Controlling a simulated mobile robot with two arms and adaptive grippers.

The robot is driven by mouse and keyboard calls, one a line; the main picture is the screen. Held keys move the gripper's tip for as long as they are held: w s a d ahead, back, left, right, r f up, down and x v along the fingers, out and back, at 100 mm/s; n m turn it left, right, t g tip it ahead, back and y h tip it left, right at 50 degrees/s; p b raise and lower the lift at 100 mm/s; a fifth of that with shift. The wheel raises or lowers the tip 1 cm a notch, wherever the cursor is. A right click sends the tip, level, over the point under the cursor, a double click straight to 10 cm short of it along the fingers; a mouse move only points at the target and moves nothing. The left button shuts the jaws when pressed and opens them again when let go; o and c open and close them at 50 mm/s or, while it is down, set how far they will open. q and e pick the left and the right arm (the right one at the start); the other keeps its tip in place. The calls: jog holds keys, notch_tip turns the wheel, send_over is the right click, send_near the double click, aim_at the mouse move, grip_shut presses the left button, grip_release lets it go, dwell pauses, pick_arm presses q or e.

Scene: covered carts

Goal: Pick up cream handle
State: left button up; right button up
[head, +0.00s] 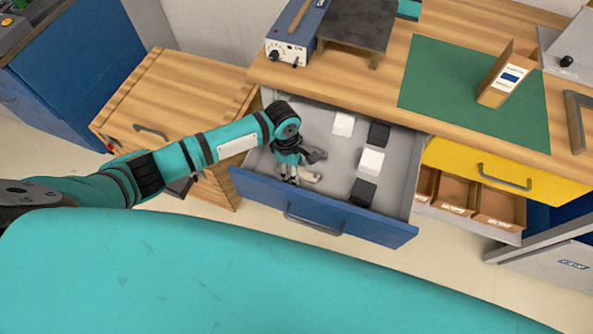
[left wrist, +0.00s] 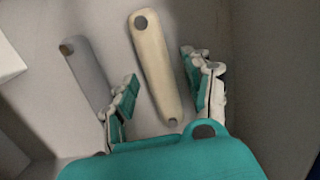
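The cream handle (left wrist: 152,58) lies on the drawer floor in the left wrist view, a long flat bar with a hole at each end. A similar grey handle (left wrist: 86,72) lies to its left. My left gripper (left wrist: 160,78) is open, with one finger on each side of the cream handle; the left finger is between the two handles. The near end of the cream handle reaches close to my teal gripper body. In the head view my left gripper (head: 297,171) points down into the left part of the open drawer and largely hides the handles. My right gripper is not in view.
The open drawer has a blue front (head: 330,217) and grey walls. White blocks (head: 371,161) and dark blocks (head: 363,192) lie in its right part. The worktop above holds a green mat (head: 440,80) and a cardboard holder (head: 497,86). A wooden cabinet (head: 185,90) stands left.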

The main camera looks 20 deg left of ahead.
pick_arm(q)
grip_shut()
